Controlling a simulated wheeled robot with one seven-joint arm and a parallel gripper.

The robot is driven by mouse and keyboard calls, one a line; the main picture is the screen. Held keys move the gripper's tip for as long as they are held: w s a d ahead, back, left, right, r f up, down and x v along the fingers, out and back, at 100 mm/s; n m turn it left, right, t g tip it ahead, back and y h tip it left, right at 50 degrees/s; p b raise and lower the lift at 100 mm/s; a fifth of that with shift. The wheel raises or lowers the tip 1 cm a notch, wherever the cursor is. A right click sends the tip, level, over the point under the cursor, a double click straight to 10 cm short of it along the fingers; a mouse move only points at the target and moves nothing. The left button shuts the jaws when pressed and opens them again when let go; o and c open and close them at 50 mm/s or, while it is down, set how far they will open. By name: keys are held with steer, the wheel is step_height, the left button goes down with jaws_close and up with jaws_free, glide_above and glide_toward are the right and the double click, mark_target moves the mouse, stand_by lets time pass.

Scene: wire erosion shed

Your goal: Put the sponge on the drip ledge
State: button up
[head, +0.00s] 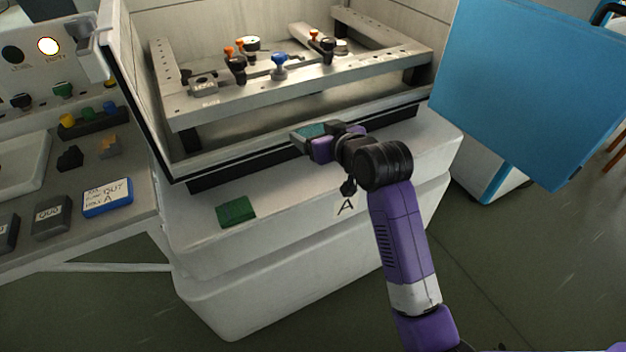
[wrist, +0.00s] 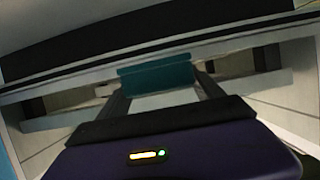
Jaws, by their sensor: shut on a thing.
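My gripper (head: 318,140) is shut on a teal block that looks like the sponge (head: 311,131). The block shows between the two fingers in the wrist view (wrist: 157,77). In the head view it is at the front edge of the machine's open tank, above the white front ledge (head: 285,190), which I take as the drip ledge. I cannot tell whether the block touches the tank's edge. A flat dark green pad (head: 236,210) lies on the left part of that ledge. A label "A" (head: 346,206) is near the ledge's front, partly behind my arm.
The tank holds a metal frame (head: 300,90) with clamps and a blue knob. A blue panel (head: 535,85) stands at the right. On the left bench are a blue-edged block with writing (head: 107,197), grey blocks (head: 51,216) and a white tray (head: 24,165). The ledge between pad and label is clear.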

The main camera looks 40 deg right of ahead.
mark_target(315, 183)
step_height(315, 183, down, 14)
steer(key=shift+b, duration=0.9)
steer(key=shift+f, duration=0.1)
steer(key=o, duration=1.3)
steer(key=shift+r, duration=0.2)
steer(key=p+v, duration=0.1)
steer(key=v, duration=1.1)
steer(key=s+a+f+n+y, duration=0.1)
steer(key=s+a+f, duration=0.3)
steer(key=s+a, duration=0.8)
steer(key=s+a+r+n+t+y, duration=0.1)
steer(key=s+a+r, duration=0.2)
steer(key=s, duration=0.5)
steer(key=s+a+r+n+y, duration=0.1)
steer(key=s+a+r, duration=0.2)
steer(key=s, duration=0.5)
steer(key=shift+a+r+t+y, duration=0.3)
steer(key=shift+r+t+y, duration=0.1)
steer(key=shift+r, duration=0.25)
